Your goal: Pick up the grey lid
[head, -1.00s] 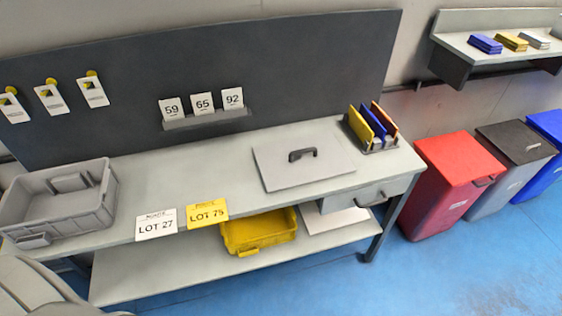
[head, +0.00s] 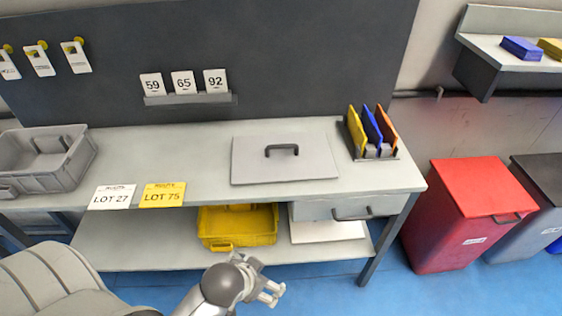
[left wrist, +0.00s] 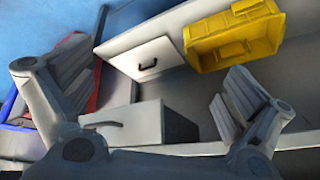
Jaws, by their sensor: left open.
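The grey lid (head: 285,159) lies flat on the workbench top, right of its middle, with a dark handle (head: 282,149) standing up from it. My left gripper (head: 268,282) is low in front of the bench, below and nearer than the lid, apart from it and empty. In the left wrist view my left gripper (left wrist: 140,92) has its two fingers spread wide with nothing between them. The grey lid on the bench top is not clearly seen there. My right gripper is in neither view.
A yellow bin (head: 238,226) and a pale panel (head: 328,230) sit on the lower shelf; the panel's dark handle shows in the wrist view (left wrist: 147,62). A drawer (head: 355,208) hangs under the bench. A folder rack (head: 375,150) stands right of the lid; a red bin (head: 460,220) stands farther right.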

